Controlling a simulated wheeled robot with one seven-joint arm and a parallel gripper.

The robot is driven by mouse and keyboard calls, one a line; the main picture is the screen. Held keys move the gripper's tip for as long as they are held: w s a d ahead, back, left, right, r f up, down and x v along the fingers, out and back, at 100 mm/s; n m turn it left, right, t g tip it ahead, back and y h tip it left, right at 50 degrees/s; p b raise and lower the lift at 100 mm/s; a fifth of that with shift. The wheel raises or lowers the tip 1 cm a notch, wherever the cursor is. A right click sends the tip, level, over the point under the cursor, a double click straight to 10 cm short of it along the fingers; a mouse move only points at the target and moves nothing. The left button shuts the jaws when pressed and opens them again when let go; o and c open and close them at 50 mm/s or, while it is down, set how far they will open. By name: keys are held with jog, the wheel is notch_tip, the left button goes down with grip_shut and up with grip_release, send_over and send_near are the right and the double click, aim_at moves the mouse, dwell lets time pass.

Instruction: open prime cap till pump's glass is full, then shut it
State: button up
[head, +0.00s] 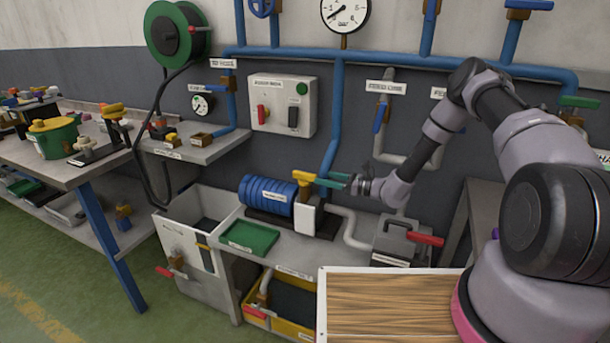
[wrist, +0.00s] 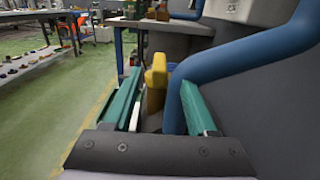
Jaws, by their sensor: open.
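The pump (head: 268,195), with a ribbed blue motor body, sits on the grey bench in the head view. A yellow cap handle (head: 303,178) stands on top of its right end, and it also shows in the wrist view (wrist: 155,82). A white upright block (head: 308,218), perhaps the glass housing, is at the pump's front; no liquid level can be made out. My gripper (head: 328,180) is open, with teal fingers, just right of the yellow handle. In the wrist view the handle appears between the fingers (wrist: 161,88); contact cannot be told.
A thick blue pipe (head: 331,145) comes down close behind my gripper, and it crosses the right of the wrist view (wrist: 235,65). A green tray (head: 249,237) lies front left of the pump. A grey box with a red handle (head: 424,239) stands to the right.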

aim_at(305, 173)
jog(key=x, duration=0.7)
jog(key=shift+w+a, duration=0.15)
jog(key=shift+a, duration=0.15)
grip_shut()
